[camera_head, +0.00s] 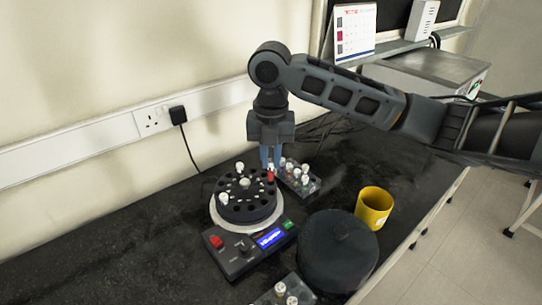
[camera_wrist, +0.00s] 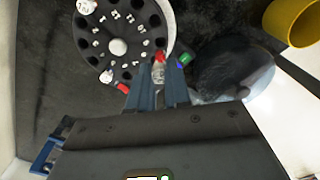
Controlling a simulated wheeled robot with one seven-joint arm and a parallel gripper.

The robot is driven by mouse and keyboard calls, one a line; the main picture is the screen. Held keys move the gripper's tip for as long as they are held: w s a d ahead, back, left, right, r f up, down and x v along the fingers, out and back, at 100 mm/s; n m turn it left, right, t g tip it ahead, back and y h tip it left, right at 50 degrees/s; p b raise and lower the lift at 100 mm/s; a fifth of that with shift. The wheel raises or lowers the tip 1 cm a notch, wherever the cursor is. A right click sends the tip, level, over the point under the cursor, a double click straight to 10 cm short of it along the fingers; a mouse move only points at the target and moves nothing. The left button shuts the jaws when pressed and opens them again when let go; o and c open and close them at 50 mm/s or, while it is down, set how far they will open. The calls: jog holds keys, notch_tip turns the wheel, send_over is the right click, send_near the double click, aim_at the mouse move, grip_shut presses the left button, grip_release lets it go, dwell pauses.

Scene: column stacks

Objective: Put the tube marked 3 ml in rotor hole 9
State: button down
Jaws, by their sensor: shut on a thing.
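The black rotor (camera_head: 250,208) sits on its pale round base; small white hole numbers show in the wrist view (camera_wrist: 118,22). I cannot pick out hole 9. Two white-capped tubes, one on the left (camera_head: 224,199) and one at the back (camera_head: 240,167), stand in the rotor. My gripper (camera_head: 270,165) points down by the rotor's right edge and is shut on a small tube (camera_wrist: 158,73) with red at its far end. The red also shows under the fingers in the head view. The held tube's marking is not readable. I cannot tell its height above the rotor.
A tube rack (camera_head: 312,185) with several white-capped tubes stands right of the rotor, close to my gripper. A control panel (camera_head: 238,255) is in front. A dark round lid (camera_head: 338,255), a yellow mug (camera_head: 374,207) and another rack (camera_head: 268,299) stand nearby. The left bench is clear.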

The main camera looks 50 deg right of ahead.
aim_at(271, 180)
jog(key=shift+f+b, duration=1.3)
jog(key=shift+f, duration=0.65)
jog(key=shift+f+b, duration=1.45)
jog(key=shift+f, duration=0.4)
dwell(0.4)
jog(key=c, duration=0.7)
grip_release()
jog(key=shift+r+p, duration=2.15)
jog(key=shift+r, duration=0.85)
